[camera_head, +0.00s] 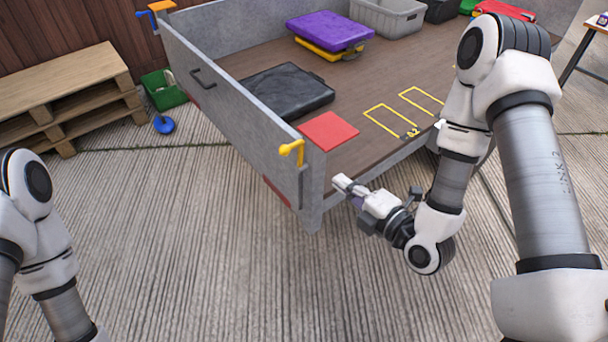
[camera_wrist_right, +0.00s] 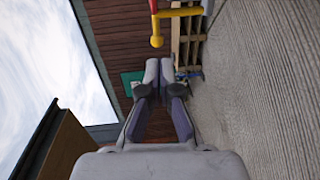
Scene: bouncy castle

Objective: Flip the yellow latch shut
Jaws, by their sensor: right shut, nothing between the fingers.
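The yellow latch (camera_head: 292,149) is on the near corner post of the grey trailer (camera_head: 232,112), at the top of its side wall. Its arm sticks out to the left with a knob end. In the right wrist view the yellow latch (camera_wrist_right: 157,30) shows near the top, beyond the fingertips and apart from them. My right gripper (camera_head: 340,181) is shut and empty, to the right of the latch and beside the trailer's corner; its fingers also show in the wrist view (camera_wrist_right: 159,72). Of my left arm only links show at the left edge; its gripper is out of view.
A blue latch (camera_head: 146,13) is on the far corner. The trailer bed holds a black case (camera_head: 288,92), a red panel (camera_head: 328,131), purple and yellow cases (camera_head: 328,31) and a grey crate (camera_head: 388,16). The near floor is clear.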

